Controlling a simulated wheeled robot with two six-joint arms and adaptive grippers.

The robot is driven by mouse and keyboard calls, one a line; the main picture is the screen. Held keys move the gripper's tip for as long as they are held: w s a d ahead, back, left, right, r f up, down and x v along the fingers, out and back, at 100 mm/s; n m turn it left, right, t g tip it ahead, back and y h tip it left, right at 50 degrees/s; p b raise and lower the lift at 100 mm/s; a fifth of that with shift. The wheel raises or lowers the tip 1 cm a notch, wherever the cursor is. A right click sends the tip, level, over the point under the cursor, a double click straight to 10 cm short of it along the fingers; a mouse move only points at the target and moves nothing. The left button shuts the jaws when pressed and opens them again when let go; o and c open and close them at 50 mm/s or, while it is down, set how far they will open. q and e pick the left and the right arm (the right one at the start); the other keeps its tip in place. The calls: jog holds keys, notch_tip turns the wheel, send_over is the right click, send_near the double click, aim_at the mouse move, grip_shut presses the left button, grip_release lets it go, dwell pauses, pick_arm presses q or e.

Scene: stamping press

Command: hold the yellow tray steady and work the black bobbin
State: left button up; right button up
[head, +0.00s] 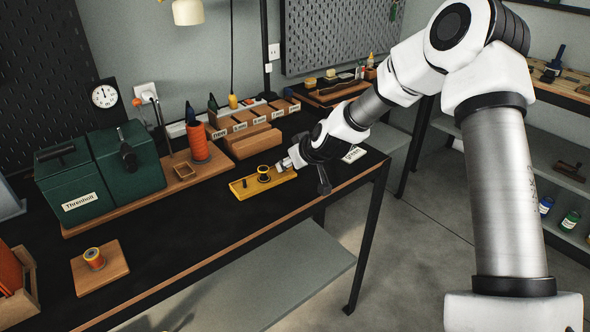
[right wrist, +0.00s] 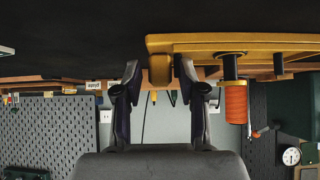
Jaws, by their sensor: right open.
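The yellow tray (head: 281,181) lies on the black bench top. The black bobbin (head: 264,171), with a yellow rim, stands upright near the tray's middle. My right gripper (head: 287,164) is at the tray's right end, beside the bobbin. In the right wrist view the picture is upside down. There my right gripper (right wrist: 160,88) is open, its fingers on either side of a yellow block (right wrist: 160,68) at the end of the tray (right wrist: 210,40). I cannot tell whether the fingers touch it. The bobbin (right wrist: 229,67) shows beside the fingers. My left gripper is not in view.
A green machine (head: 125,160) and an orange spool (head: 197,142) stand behind and left of the tray. Wooden bins (head: 235,130) stand behind it. A smaller spool (head: 94,259) sits on a wooden board (head: 112,262) at the front left. The bench between is clear.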

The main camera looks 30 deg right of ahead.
grip_shut()
jog(key=shift+f, duration=0.1)
dwell(1.1)
jog(key=shift+c, duration=2.4)
grip_release()
grip_shut()
jog(key=shift+a+f, duration=0.1)
jog(key=shift+f, duration=0.1)
jog(key=o, duration=0.7)
grip_release()
